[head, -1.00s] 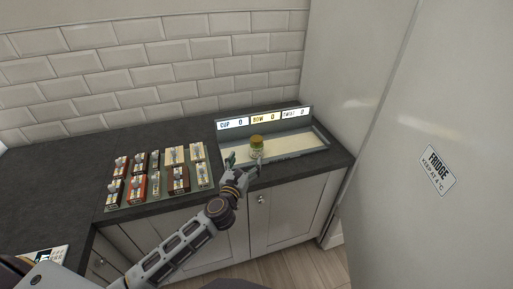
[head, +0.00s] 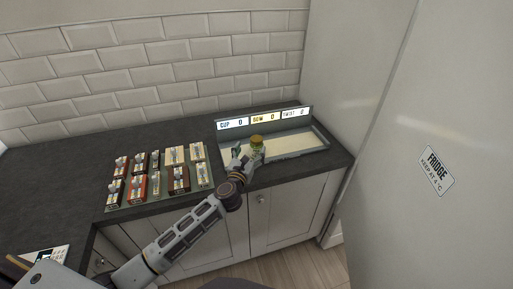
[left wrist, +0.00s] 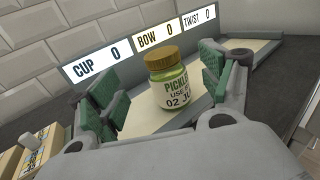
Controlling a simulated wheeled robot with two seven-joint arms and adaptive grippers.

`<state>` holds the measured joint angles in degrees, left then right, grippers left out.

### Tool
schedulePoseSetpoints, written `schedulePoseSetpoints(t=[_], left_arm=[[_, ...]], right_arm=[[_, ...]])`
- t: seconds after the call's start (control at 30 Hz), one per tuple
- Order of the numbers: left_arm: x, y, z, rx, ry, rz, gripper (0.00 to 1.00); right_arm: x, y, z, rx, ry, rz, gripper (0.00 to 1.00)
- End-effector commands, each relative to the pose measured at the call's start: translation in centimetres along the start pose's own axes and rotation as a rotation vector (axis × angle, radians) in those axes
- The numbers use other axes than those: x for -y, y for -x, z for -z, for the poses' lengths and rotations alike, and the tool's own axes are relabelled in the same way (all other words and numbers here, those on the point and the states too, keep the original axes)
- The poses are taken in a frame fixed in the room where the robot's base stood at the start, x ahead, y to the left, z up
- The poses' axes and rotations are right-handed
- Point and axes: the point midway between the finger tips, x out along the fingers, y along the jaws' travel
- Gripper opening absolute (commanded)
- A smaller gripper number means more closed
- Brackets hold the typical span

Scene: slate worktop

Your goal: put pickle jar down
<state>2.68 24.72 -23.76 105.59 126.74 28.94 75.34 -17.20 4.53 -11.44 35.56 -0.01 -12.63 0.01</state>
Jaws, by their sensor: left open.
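The pickle jar (head: 257,143) has a gold lid and a label. It stands upright on the cream floor of a grey tray with a back panel (head: 222,140) reading CUP, BOW and TWIST. In the left wrist view the jar (left wrist: 168,84) is between the open fingers of my left gripper (left wrist: 160,88), with a gap to the left finger pad. The right pad is closer to it; I cannot tell whether it touches. In the head view my left gripper (head: 248,152) is at the jar's near side. My right gripper is not in view.
A green board (head: 143,198) with several small brown, red and cream blocks lies left of the tray. A tall fridge panel (head: 436,170) stands at the right. The slate worktop (head: 75,170) is bare at the back left.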

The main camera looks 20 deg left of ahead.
Motion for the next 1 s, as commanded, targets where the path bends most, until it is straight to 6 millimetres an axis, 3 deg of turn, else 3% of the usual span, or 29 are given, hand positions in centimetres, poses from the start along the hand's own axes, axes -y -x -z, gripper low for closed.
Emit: schedulePoseSetpoints(t=[0.3, 1.0], left_arm=[[0.0, -2.1, 0.0, 0.0, 0.001, 0.0, 0.79], [0.1, -3.3, 0.2, 0.001, -0.001, -0.001, 0.79]], right_arm=[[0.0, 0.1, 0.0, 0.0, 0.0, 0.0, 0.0], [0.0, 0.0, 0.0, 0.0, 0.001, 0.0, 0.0]])
